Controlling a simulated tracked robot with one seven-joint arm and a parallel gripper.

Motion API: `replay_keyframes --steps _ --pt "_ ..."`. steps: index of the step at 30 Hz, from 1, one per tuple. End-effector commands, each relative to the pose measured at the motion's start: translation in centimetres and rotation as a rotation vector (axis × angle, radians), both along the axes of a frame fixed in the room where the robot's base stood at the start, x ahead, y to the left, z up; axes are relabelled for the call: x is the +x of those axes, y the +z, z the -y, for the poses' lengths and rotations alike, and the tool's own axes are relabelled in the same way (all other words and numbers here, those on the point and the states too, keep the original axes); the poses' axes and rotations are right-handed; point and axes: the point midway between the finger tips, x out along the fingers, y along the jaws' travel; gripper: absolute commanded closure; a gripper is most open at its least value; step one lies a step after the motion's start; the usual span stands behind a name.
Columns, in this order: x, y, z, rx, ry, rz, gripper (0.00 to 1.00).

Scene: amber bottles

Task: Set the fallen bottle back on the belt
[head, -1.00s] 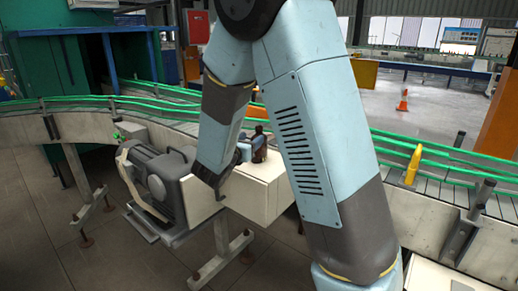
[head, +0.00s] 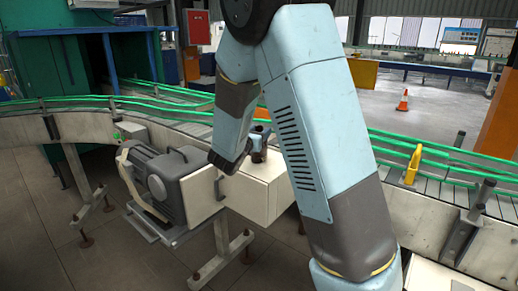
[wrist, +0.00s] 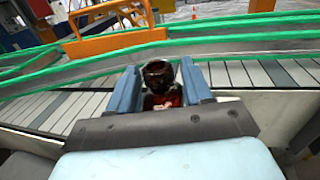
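A dark amber bottle (head: 258,156) stands upright on the white box beside the conveyor in the head view. My gripper (head: 259,142) is at its upper part, with a blue finger crossing in front of it. In the wrist view the bottle (wrist: 161,82) shows a dark top and an orange-red patch lower down, between the two blue fingers of my gripper (wrist: 161,85). The fingers stand apart on either side, close to the bottle; firm contact does not show. Its lower part is hidden behind my gripper. The belt (wrist: 255,74) runs behind it.
The white box (head: 238,188) adjoins a grey motor (head: 165,185) in front of the conveyor. Green guard rails (head: 405,146) line the belt. A yellow bracket (head: 413,165) stands on the near rail at right. My arm hides part of the belt.

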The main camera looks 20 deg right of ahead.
Motion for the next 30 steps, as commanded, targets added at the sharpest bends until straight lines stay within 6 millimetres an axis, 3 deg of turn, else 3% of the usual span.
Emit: replay_keyframes --steps 2,15,30 --pt "-0.01 0.0 -0.01 0.0 0.0 0.0 0.58" --pt "-0.05 -0.14 -0.06 0.001 0.001 -0.003 1.0" --pt "-0.11 -0.01 -0.1 0.002 0.002 -0.006 1.0"
